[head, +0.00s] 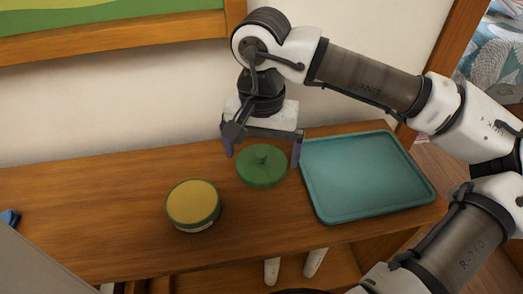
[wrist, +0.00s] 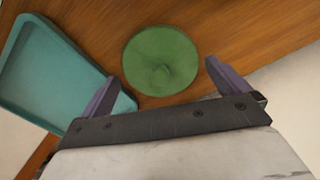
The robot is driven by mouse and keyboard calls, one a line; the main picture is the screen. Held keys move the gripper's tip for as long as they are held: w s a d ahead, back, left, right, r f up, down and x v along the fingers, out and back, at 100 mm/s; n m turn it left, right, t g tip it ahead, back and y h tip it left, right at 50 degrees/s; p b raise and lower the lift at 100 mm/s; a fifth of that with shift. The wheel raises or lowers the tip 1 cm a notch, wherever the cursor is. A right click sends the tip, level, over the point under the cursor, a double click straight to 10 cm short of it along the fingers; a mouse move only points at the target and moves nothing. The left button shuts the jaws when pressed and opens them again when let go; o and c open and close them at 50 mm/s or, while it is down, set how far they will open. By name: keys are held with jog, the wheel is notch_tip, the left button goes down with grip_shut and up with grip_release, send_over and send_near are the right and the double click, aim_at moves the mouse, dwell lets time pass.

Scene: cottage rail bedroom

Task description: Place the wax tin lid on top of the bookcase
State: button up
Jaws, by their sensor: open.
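The wax tin lid (head: 262,167) is a round green disc with a small knob. It lies flat on the wooden top of the bookcase (head: 100,215), between the tin and the tray. In the wrist view the lid (wrist: 160,60) shows just beyond my fingertips. The wax tin (head: 193,205), with a yellow top face and green side, stands to the left of the lid. My gripper (head: 263,158) is open above the lid, pointing down, with its purple fingers (wrist: 162,80) spread to either side of it. I see no grip on the lid.
A teal tray (head: 365,175) lies right of the lid, close to my right finger. A small blue object (head: 10,217) is at the far left. The pale wall (head: 110,110) rises behind, with a framed green panel (head: 110,15) above. Bare wood lies left of the tin.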

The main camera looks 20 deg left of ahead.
aim_at(262, 154)
notch_tip(262, 154, up, 11)
jog(key=b, duration=0.1)
dwell(0.5)
